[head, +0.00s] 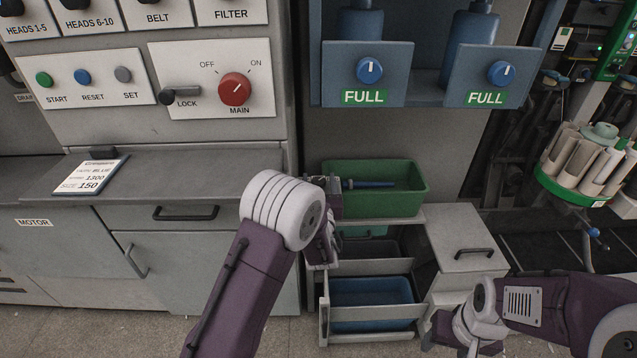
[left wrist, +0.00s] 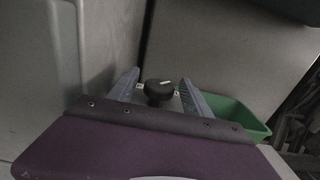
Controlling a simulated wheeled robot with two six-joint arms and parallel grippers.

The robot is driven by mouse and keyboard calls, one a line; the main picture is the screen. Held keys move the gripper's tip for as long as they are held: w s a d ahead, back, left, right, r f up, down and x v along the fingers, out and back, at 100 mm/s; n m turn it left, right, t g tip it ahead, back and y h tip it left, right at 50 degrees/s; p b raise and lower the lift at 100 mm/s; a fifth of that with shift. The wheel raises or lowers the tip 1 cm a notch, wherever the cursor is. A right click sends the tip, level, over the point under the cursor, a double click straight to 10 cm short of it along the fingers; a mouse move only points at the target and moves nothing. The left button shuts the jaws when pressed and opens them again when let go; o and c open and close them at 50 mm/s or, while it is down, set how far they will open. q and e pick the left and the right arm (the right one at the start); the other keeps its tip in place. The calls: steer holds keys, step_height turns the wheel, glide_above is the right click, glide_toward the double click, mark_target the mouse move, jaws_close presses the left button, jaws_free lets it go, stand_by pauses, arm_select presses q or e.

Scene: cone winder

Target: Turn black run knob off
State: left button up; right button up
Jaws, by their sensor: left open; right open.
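The black knob (left wrist: 158,93) shows in the left wrist view, with a pale pointer mark on top and small white labels on either side, too small to read. It lies between the two fingers of my open left gripper (left wrist: 157,84); I cannot tell if they touch it. In the head view my left gripper (head: 328,215) is partly hidden by my own wrist, beside the green bin, and I cannot make out the black knob there. My right gripper (head: 447,335) is low at the right in the head view, open and away from the knob.
The green bin (head: 415,195) stands just right of my left gripper. Below it is a blue bin (head: 372,318) in a drawer. A grey cabinet with a handle (head: 462,250) lies between my arms. The red main knob (head: 235,90) is on the upper panel.

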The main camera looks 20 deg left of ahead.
arm_select(q)
steer(key=shift+w, duration=0.1)
jaws_close()
steer(key=shift+n+y, duration=0.3)
steer(key=shift+y, duration=0.1)
steer(key=n+g+y, duration=0.2)
steer(key=y, duration=0.1)
steer(key=shift+n+y, duration=0.3)
steer(key=shift+y, duration=0.1)
steer(key=n+g+y+p, duration=0.1)
steer(key=n+g+y, duration=0.2)
steer(key=shift+y, duration=0.3)
steer(key=shift+n+g+y, duration=1.1)
steer(key=shift+n+g, duration=0.1)
steer(key=shift+g, duration=0.4)
jaws_free()
